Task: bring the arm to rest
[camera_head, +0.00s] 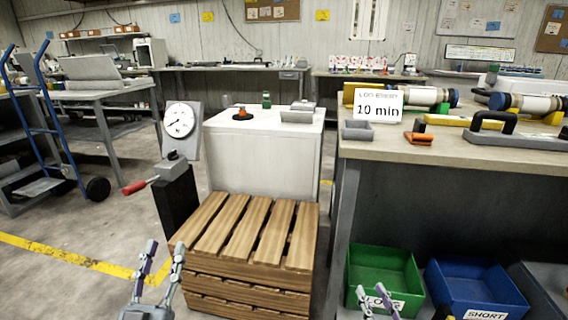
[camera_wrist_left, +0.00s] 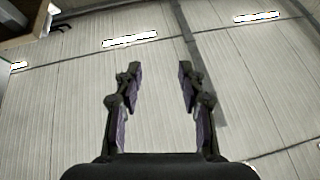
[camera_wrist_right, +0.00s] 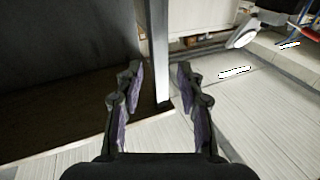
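My left gripper (camera_head: 160,265) is at the bottom of the head view, in front of the wooden pallet stack (camera_head: 250,235). In the left wrist view its fingers (camera_wrist_left: 155,85) are apart with nothing between them. My right gripper (camera_head: 375,300) is at the bottom edge of the head view, in front of the green bin (camera_head: 372,265), and only its fingertips show. In the right wrist view its fingers (camera_wrist_right: 157,85) are apart and empty.
The workbench (camera_head: 450,152) on the right carries a "10 min" sign (camera_head: 379,110) and core tubes (camera_head: 525,104). A blue bin (camera_head: 475,285) stands below it. A red-handled lever device (camera_head: 168,172) and dial (camera_head: 179,120) stand left of the white cabinet (camera_head: 262,155).

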